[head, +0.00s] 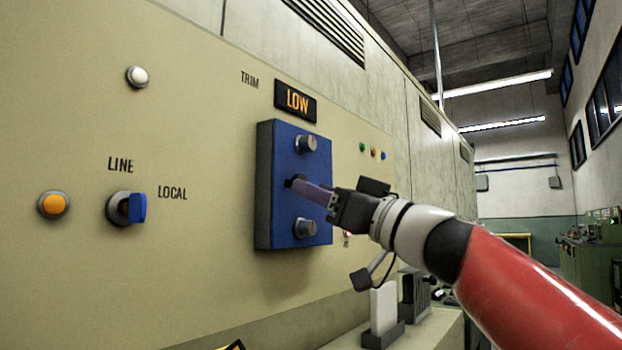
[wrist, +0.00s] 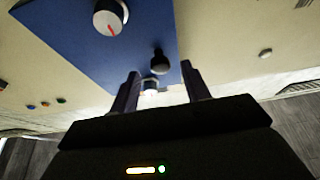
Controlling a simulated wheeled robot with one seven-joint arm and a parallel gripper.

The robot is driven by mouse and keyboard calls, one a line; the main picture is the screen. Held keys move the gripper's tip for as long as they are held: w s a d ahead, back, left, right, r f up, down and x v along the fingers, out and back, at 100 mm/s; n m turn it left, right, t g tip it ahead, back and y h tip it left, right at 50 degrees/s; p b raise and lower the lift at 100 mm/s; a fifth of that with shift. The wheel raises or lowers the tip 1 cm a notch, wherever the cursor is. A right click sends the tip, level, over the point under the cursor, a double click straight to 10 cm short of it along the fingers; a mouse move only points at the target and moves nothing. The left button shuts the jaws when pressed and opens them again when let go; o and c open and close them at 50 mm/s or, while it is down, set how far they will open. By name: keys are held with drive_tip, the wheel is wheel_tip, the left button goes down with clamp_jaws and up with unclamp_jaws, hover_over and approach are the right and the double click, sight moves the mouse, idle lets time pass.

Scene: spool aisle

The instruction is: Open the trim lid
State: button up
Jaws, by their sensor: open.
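The blue trim box (head: 267,215) stands out from the beige panel below the TRIM label and the display reading LOW (head: 295,101). Its blue face also shows in the wrist view (wrist: 75,35). I cannot make out a lid separate from this face. A small dark knob (wrist: 160,62) sticks out of the face between two silver knobs. My gripper (head: 292,184) is at the middle of the face, pointing at it. In the wrist view my gripper (wrist: 160,76) is open, with the dark knob ahead between its fingertips; I cannot tell whether they touch it.
A silver knob (head: 306,143) sits above my fingers and another (head: 305,228) below. To the left are a blue LINE/LOCAL switch (head: 137,207), an orange button (head: 53,205) and a white one (head: 137,77). A ledge (head: 432,330) with a white upright plate (head: 383,308) lies below my arm.

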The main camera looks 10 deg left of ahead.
drive_tip(key=shift+x, duration=1.1)
drive_tip(key=shift+c, duration=0.4)
clamp_jaws()
